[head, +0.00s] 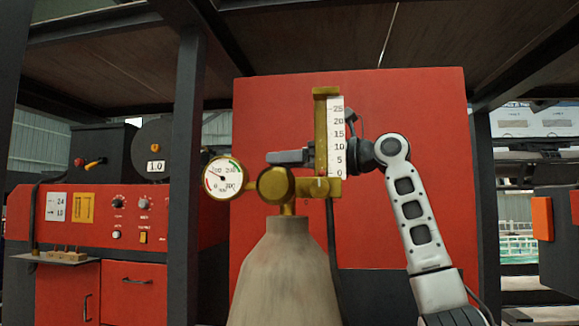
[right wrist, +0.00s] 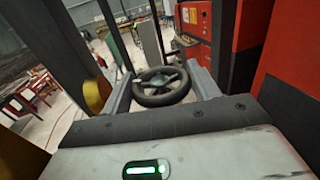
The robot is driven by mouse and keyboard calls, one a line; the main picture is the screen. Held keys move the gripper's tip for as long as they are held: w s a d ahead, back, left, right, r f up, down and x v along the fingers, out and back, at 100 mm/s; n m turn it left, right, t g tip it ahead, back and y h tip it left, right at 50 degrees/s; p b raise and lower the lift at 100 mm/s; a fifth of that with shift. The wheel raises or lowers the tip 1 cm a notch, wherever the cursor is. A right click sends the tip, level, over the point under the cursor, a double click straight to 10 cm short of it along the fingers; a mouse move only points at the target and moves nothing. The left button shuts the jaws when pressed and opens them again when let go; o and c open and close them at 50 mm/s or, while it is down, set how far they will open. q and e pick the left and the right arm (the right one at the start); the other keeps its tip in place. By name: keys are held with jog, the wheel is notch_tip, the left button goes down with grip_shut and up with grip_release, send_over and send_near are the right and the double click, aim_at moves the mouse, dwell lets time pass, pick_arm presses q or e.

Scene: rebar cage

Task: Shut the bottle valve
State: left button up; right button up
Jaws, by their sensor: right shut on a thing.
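The bottle (head: 285,272) is a tall beige cylinder standing upright in the middle of the head view, with a brass regulator (head: 276,185) on top. The bottle valve's dark round handwheel (right wrist: 162,86) shows in the right wrist view, between the two fingers of my right gripper (right wrist: 160,92). The fingers are closed on its rim from both sides. In the head view my right gripper (head: 288,157) reaches in from the right behind the flow tube, and its grey finger shows above the regulator. The handwheel is hidden there. My left gripper is in neither view.
A round pressure gauge (head: 223,177) sits left of the regulator and a scaled flow tube (head: 336,135) rises at its right. A red panel (head: 410,95) stands behind. A dark post (head: 186,170) and a red control machine (head: 120,215) stand left.

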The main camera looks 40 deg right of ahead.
jog(key=o, duration=1)
jog(key=shift+c, duration=0.2)
